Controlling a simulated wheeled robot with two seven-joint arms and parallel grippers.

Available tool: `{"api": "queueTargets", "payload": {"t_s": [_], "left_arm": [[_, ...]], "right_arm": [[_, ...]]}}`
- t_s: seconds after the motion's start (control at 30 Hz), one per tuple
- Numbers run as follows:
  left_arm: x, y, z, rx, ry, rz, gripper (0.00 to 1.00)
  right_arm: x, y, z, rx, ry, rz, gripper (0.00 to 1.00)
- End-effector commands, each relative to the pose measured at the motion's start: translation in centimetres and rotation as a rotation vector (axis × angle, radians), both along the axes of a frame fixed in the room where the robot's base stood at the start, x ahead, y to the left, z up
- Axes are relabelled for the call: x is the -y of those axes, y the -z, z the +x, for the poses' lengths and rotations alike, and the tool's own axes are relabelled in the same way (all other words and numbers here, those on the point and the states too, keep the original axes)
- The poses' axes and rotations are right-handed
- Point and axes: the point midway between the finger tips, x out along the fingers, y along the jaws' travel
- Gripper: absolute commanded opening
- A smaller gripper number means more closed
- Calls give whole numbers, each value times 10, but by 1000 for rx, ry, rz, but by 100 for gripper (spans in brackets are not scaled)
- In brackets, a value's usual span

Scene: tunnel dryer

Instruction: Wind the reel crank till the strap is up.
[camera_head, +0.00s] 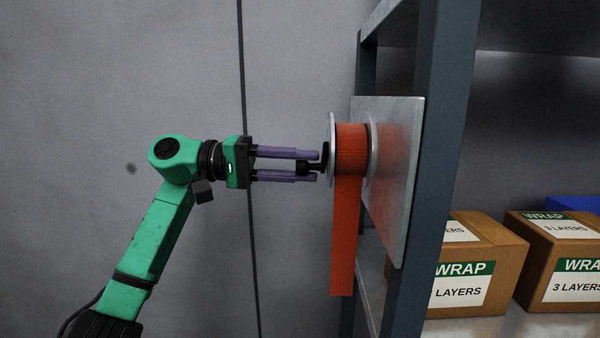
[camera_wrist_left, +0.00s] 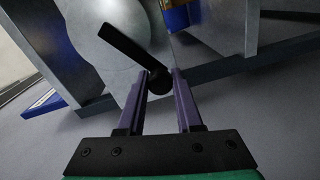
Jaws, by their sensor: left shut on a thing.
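The reel (camera_head: 332,150) with its pale round flange is mounted on a metal plate (camera_head: 402,150) fixed to the shelf post. An orange strap (camera_head: 344,240) is wound on the reel, and a length of it hangs straight down below. The black crank (camera_head: 325,157) is on the reel's left face; in the left wrist view the crank arm (camera_wrist_left: 125,47) slants from upper left down to its knob. My left gripper (camera_head: 317,165) comes in level from the left, its purple fingers shut on the black crank knob (camera_wrist_left: 159,82). My right gripper is not in view.
A shelf with a dark blue post (camera_head: 432,150) stands at the right. Cardboard boxes (camera_head: 480,240) marked WRAP sit on its lower board (camera_head: 510,325), with a blue item (camera_head: 575,203) behind. The grey wall fills the left, with free room around my arm.

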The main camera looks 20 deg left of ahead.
Motion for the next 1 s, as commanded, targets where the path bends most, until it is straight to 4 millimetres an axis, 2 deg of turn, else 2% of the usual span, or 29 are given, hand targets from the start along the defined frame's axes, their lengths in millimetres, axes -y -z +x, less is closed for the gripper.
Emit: {"api": "queueTargets", "payload": {"t_s": [0.23,0.67,0.7,0.73,0.77,1.0], "left_arm": [[0,-4,1,59,-2,16,0],[0,-4,1,67,-1,18,0],[0,-4,1,67,-1,18,46],[0,-4,1,66,-1,18,57],[0,-4,1,66,-1,18,64],[0,-4,1,66,-1,18,64]], "right_arm": [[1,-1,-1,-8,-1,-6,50],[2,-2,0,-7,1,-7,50],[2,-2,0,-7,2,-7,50],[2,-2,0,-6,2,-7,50],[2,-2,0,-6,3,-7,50],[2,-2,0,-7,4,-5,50]]}}
